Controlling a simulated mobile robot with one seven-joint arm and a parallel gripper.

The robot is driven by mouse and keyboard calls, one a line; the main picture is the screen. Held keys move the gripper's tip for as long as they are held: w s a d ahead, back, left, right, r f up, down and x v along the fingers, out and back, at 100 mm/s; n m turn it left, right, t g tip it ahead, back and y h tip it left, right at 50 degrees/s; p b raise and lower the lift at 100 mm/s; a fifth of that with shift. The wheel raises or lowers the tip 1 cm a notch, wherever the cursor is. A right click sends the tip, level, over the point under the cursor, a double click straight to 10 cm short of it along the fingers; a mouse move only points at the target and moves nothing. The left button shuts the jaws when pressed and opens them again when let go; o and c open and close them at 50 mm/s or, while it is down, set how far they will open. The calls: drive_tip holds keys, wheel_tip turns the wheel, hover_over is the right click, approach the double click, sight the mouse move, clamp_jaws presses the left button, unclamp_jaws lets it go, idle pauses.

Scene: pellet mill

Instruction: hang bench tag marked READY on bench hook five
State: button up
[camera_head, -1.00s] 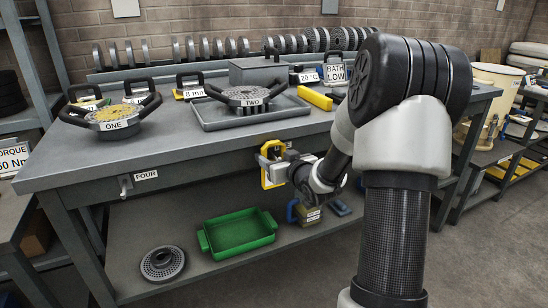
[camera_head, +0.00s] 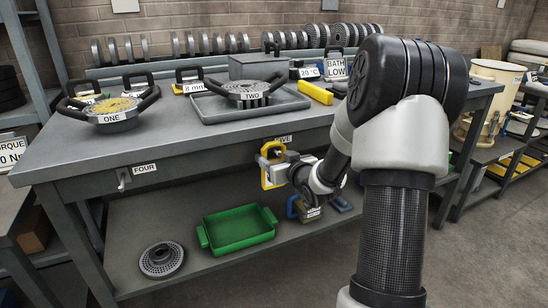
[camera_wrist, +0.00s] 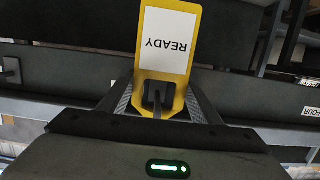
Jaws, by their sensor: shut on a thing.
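The yellow bench tag (camera_wrist: 168,40) has a white face marked READY, upside down in the wrist view. My gripper (camera_wrist: 158,100) is shut on the tag's narrow end. In the head view my gripper (camera_head: 284,169) holds the yellow tag (camera_head: 268,172) at the bench's front edge, right below the label FIVE (camera_head: 284,139). Hook five itself is hidden behind the tag and gripper, so I cannot tell whether they touch. Hook four (camera_head: 123,178) shows at the left of the front edge, bare, beside its label FOUR (camera_head: 145,169).
The grey bench (camera_head: 200,147) carries plate ONE (camera_head: 108,110), plate TWO (camera_head: 250,92) in a tray, a yellow bar (camera_head: 315,93) and several handled tags. On the shelf below stand a green tray (camera_head: 238,230), a round die (camera_head: 162,260) and a blue-handled block (camera_head: 305,212).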

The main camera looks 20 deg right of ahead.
drive_tip(key=shift+f, duration=0.4)
idle(0.5)
drive_tip(key=o, duration=1.3)
drive_tip(key=shift+s, duration=0.1)
